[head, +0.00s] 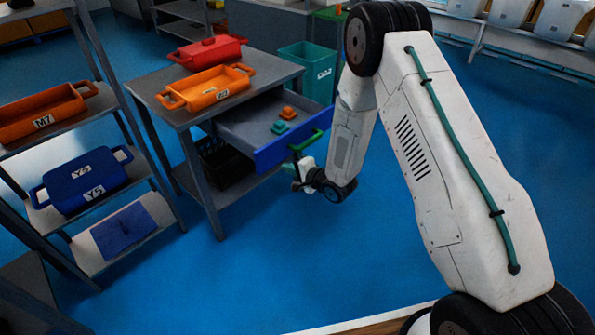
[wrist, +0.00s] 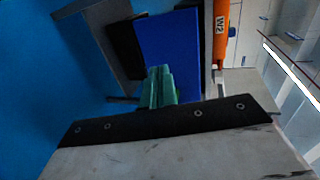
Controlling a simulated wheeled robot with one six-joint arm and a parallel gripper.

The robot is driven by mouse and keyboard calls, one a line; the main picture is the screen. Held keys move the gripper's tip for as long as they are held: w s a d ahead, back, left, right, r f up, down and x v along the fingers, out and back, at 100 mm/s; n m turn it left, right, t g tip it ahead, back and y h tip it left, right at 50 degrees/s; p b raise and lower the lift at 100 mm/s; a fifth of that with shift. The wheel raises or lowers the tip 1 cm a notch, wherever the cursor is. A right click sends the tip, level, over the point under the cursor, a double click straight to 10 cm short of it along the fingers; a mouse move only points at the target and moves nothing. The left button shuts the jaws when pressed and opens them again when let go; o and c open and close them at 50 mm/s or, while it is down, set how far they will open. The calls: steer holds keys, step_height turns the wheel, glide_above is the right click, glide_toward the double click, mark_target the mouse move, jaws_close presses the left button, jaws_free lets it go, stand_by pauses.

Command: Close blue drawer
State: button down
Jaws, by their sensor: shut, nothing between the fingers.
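The blue drawer (head: 285,150) stands pulled out from the grey table, its grey inside holding two small blocks, one orange (head: 289,112) and one green (head: 280,127). A green handle (head: 307,141) sits on its blue front. My gripper (head: 299,173) is low in front of the drawer, close to its front. In the wrist view the shut green fingers (wrist: 158,85) point toward the blue drawer front (wrist: 172,45), with nothing seen between them. The handle cannot be told apart there, and I cannot tell whether the fingers touch the drawer.
A black crate (head: 225,160) is under the drawer. A shelf at left holds a blue bin (head: 84,182) and an orange bin (head: 42,112). Blue floor in front is clear.

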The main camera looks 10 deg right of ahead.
mark_target(269, 158)
steer(key=x, duration=0.4)
steer(key=r+x, duration=0.1)
steer(key=x, duration=0.2)
steer(key=shift+w+a, duration=0.2)
